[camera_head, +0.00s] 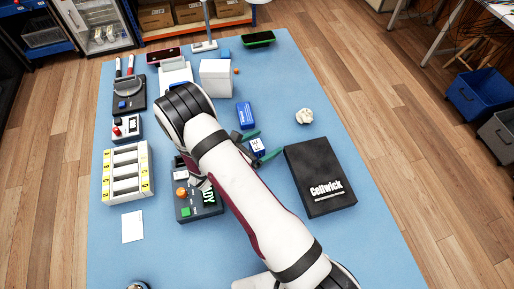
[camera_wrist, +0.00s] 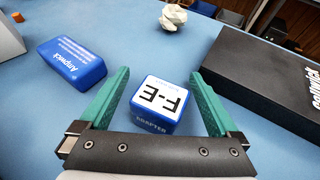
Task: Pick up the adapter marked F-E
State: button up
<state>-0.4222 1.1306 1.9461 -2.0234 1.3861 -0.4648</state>
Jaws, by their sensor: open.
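The adapter marked F-E (camera_wrist: 160,102) is a small blue block with a white label on top and the word ADAPTER on its side. It sits on the blue table. In the wrist view it lies between the green fingers of my gripper (camera_wrist: 160,105), with a gap on both sides. In the head view the adapter (camera_head: 257,147) shows beside my gripper (camera_head: 256,144), partly covered by a finger. My gripper is open and empty.
A blue Ampwick box (camera_wrist: 68,65) lies to the left, also seen in the head view (camera_head: 246,115). A black Cellwick box (camera_head: 319,178) lies close on the right. A crumpled paper ball (camera_head: 304,116) lies beyond. A white box (camera_head: 216,78) stands farther back.

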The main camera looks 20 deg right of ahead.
jog(key=c, duration=1.4)
jog(key=shift+o, duration=0.2)
jog(key=shift+r, duration=0.15)
